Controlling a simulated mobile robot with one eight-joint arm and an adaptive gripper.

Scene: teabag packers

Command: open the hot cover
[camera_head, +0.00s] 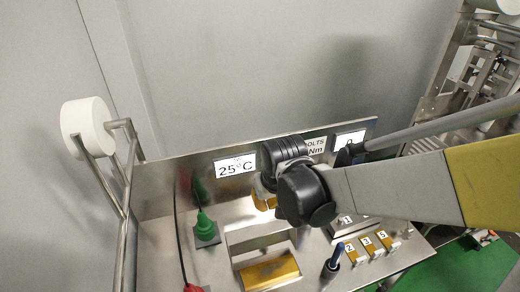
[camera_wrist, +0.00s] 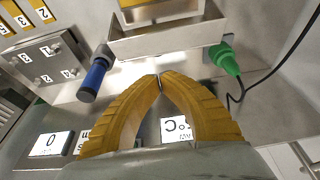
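No part is marked as the hot cover. A metal frame with an opening (camera_head: 258,238) and a yellow panel (camera_head: 270,272) stands in the middle of the steel bench. In the wrist view the metal frame (camera_wrist: 168,43) is at the top, with part of the yellow panel (camera_wrist: 162,12) above it. My gripper (camera_wrist: 160,77) has yellow fingers whose tips meet, with nothing seen between them. It appears apart from the frame. In the head view my wrist hides most of the fingers (camera_head: 264,198), which show behind the frame, near the back panel.
A green plug (camera_head: 205,226) stands left of the frame, with a black cable. A blue handle (camera_head: 335,257) stands to the right, near numbered yellow blocks (camera_head: 367,243). A "25°C" label (camera_head: 235,166) is on the back panel. A white roll (camera_head: 87,127) is at left.

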